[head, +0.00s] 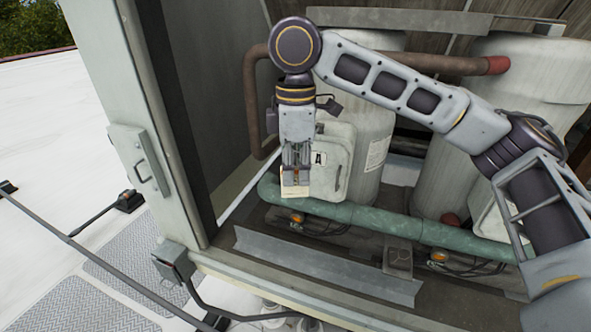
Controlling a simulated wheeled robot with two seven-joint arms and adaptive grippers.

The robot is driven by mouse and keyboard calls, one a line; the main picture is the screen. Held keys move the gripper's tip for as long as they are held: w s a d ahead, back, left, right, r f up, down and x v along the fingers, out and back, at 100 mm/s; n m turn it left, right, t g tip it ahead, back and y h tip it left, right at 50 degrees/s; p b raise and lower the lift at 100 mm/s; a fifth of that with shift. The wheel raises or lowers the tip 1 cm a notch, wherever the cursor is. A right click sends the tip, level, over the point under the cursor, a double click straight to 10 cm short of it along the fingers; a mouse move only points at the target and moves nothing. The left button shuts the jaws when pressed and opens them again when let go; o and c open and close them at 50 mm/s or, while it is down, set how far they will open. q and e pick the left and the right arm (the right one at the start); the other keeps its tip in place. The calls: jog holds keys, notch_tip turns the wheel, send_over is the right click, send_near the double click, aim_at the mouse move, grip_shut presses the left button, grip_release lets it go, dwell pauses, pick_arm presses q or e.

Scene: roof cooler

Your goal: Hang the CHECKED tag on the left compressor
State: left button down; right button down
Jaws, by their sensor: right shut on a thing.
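The left compressor (371,135) is a white upright cylinder inside the open cabinet, with a pale box (330,170) on its front marked "A". My right gripper (296,179) points down in front of the compressor's left side, at the left edge of that box. It is shut on a small cream tag (297,191), whose lower part shows below the fingers. The tag's writing cannot be read, and whether it touches anything behind cannot be told. My left gripper is out of view.
A green pipe (340,212) runs across the front, low down. A second white compressor (540,85) stands at the right, partly behind my right arm. A brown pipe (252,110) bends down at the left. The open cabinet door (140,130) stands at the left.

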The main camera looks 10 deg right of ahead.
jog(key=shift+w+d, duration=0.15)
jog(key=w+d, duration=0.2)
jog(key=shift+w, duration=0.4)
dwell(0.5)
jog(key=shift+w+d, duration=0.1)
jog(key=shift+w+d, duration=0.45)
jog(key=shift+w, duration=0.05)
